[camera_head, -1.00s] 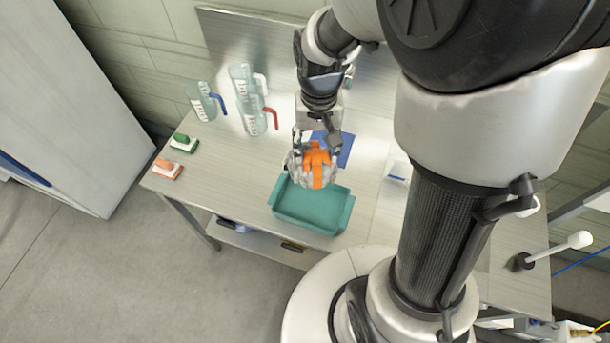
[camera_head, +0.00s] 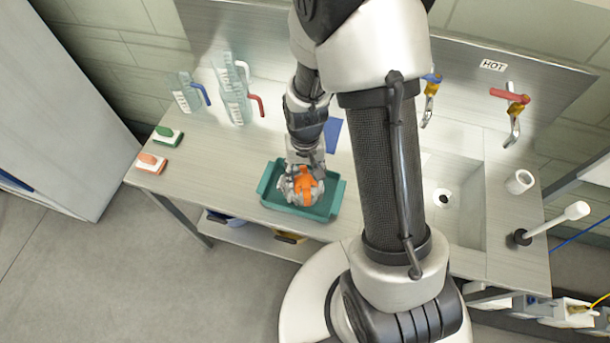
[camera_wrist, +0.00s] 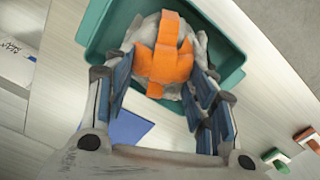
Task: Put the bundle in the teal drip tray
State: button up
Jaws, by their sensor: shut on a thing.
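The bundle (camera_head: 301,188) is a grey-white lump with orange straps across it. In the head view it is within the outline of the teal drip tray (camera_head: 327,215); I cannot tell whether it touches the tray floor. My gripper (camera_head: 304,172) comes down on the bundle from behind and is shut on it. In the wrist view the blue-padded fingers (camera_wrist: 158,92) stand on both sides of the bundle, its orange straps (camera_wrist: 165,60) between them. The tray's teal rim (camera_wrist: 97,25) shows around and beyond it. The tray's floor is mostly hidden.
Several clear jugs (camera_head: 236,105) stand at the back left. A green brush (camera_head: 168,135) and an orange brush (camera_head: 151,162) lie at the left edge. A blue sheet (camera_head: 333,134) lies behind the tray. A sink (camera_head: 466,205) with taps is at the right.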

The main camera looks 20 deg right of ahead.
jog(key=shift+w+f, duration=0.1)
jog(key=shift+f, duration=0.85)
jog(key=shift+r, duration=0.1)
jog(key=o, duration=1.7)
jog(key=s+r+n+t+p, duration=0.1)
jog(key=s+r, duration=0.1)
jog(key=r, duration=1.1)
jog(key=s+r+t+p, duration=0.1)
jog(key=s+r, duration=0.2)
jog(key=r, duration=0.9)
jog(key=s+r+t, duration=0.1)
jog(key=s+r, duration=0.1)
jog(key=s, duration=0.1)
jog(key=s+r+n, duration=0.1)
jog(key=s+r, duration=0.2)
jog(key=s+r+t, duration=0.1)
jog(key=s+r, duration=0.2)
jog(key=s, duration=0.1)
jog(key=shift+a+r+n+t, duration=0.1)
jog(key=shift+a+n+t, duration=0.2)
jog(key=shift+a+n, duration=0.1)
